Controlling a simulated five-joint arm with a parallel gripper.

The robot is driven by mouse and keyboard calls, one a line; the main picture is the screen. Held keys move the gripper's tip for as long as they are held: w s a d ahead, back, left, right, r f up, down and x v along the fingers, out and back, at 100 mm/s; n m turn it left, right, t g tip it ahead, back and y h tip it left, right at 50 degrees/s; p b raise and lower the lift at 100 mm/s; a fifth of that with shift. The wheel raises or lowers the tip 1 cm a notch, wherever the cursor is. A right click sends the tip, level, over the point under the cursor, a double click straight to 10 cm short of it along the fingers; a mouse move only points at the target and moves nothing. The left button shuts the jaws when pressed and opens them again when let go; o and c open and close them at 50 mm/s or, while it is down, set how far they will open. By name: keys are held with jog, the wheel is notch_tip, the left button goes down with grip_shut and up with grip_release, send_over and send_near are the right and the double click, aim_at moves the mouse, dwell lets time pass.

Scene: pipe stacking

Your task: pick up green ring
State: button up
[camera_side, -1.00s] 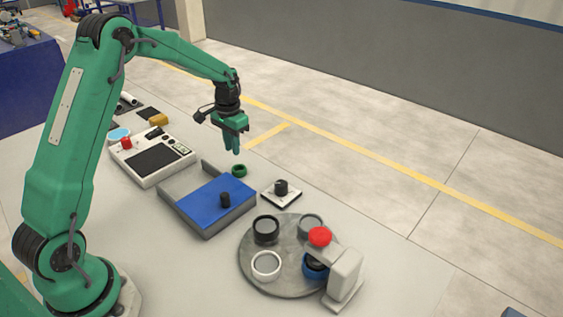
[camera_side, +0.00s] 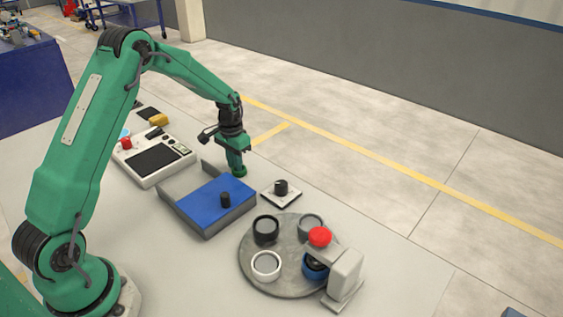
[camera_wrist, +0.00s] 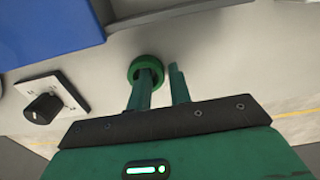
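The green ring (camera_side: 240,173) lies on the grey table beside the far edge of the blue-topped box. In the wrist view the ring (camera_wrist: 134,70) sits at the tip of one finger. My gripper (camera_side: 237,165) points down at the ring, with its fingertips low over it. In the wrist view my gripper (camera_wrist: 161,69) has a gap between its fingers. The left finger is over or in the ring's hole, and the right finger is outside the ring's wall. I cannot tell whether either finger touches the ring.
The blue-topped box (camera_side: 208,205) with a black knob is close to the ring. A white plate (camera_side: 268,194) with a black knob stands to its right. A round grey turntable (camera_side: 283,284) holds several rings by a red-topped post (camera_side: 346,275). A white control box (camera_side: 178,171) is at the left.

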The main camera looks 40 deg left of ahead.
jog(key=shift+c, duration=0.2)
dwell(0.3)
grip_shut()
jog(key=shift+r, duration=0.45)
notch_tip(320, 180, up, 3)
jog(key=shift+r, duration=0.1)
jog(key=s+d+r, duration=0.3)
jog(key=d+r, duration=0.3)
jog(key=d, duration=0.5)
jog(key=shift+d+r, duration=0.15)
jog(key=shift+r, duration=0.25)
